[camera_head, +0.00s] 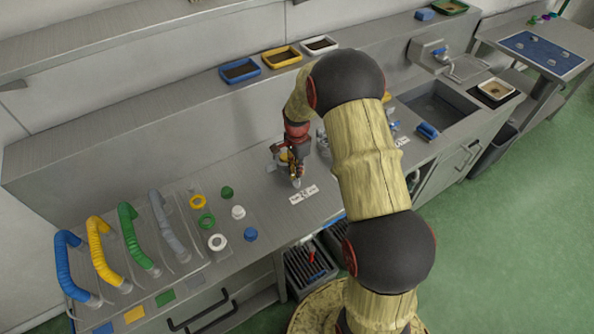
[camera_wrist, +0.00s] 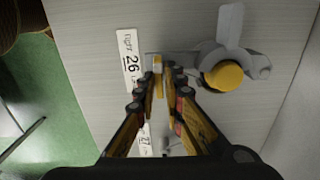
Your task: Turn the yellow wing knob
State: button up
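A round yellow knob cap (camera_wrist: 224,76) shows right of centre in the wrist view.
A label reading "Right 26" (camera_wrist: 130,60) lies left of the fingertips. Coloured hoses (camera_head: 105,255) and several round caps (camera_head: 238,212) stand on the left of the bench. Small trays (camera_head: 282,57) line the back ledge. A sink (camera_head: 438,105) is on the right.

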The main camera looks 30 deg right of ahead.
jog(key=o, duration=0.3)
jog(key=shift+o, duration=0.2)
notch_tip(320, 180, up, 12)
dwell(0.6)
dwell(0.4)
